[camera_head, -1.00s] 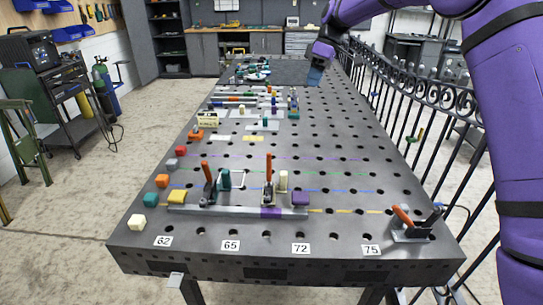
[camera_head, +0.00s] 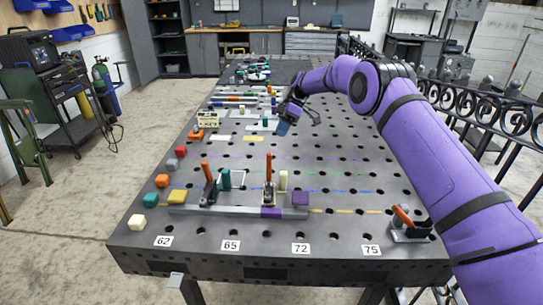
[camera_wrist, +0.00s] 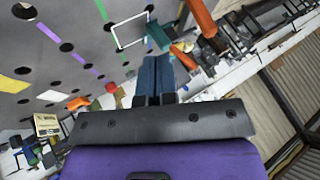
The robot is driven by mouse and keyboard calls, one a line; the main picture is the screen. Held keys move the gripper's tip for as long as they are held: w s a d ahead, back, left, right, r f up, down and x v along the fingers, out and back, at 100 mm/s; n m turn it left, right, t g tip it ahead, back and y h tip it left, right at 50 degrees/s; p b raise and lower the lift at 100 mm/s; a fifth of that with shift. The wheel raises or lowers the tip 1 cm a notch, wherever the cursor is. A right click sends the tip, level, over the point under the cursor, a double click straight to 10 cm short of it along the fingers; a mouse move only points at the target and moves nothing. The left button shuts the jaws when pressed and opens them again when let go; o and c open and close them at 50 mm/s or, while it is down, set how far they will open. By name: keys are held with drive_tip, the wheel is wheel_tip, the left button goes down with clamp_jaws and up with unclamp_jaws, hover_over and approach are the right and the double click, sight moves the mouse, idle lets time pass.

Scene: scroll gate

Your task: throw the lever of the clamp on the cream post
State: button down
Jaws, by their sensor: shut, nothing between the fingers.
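The cream post (camera_head: 283,181) stands near the front of the dark table, right of a clamp (camera_head: 268,194) whose orange lever (camera_head: 268,167) points upright. A second clamp (camera_head: 209,194) with an upright orange lever (camera_head: 206,171) stands to the left, beside a teal post (camera_head: 225,179). My gripper (camera_head: 283,127) is beyond these clamps, above the table and apart from them. Its blue fingers (camera_wrist: 155,75) are shut and empty. The wrist view shows two orange levers ahead, the larger one (camera_wrist: 202,18) at the top; I cannot make out the cream post there.
A grey bar (camera_head: 235,211) with a purple section lies along the clamps' front. A purple block (camera_head: 300,198) sits right of the cream post. A third clamp (camera_head: 403,230), its lever slanted, stands at the right corner. Several coloured blocks line the left edge. The table's middle right is clear.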

sight(271, 160)
drive_tip(key=s+a+f, duration=0.3)
drive_tip(key=s+f, duration=0.2)
drive_tip(key=s, duration=0.2)
drive_tip(key=shift+s+a+f, duration=0.15)
drive_tip(key=shift+s+a, duration=0.1)
drive_tip(key=shift+s, duration=0.15)
drive_tip(key=shift+s+r+t, duration=0.35)
drive_tip(key=shift+s+t, duration=0.35)
drive_tip(key=shift+s+r+n+t, duration=0.15)
drive_tip(key=shift+s+n+t, duration=0.15)
drive_tip(key=shift+s+t, duration=0.9)
drive_tip(key=shift+s, duration=0.3)
drive_tip(key=shift+s+a, duration=0.1)
drive_tip(key=shift+s, duration=0.3)
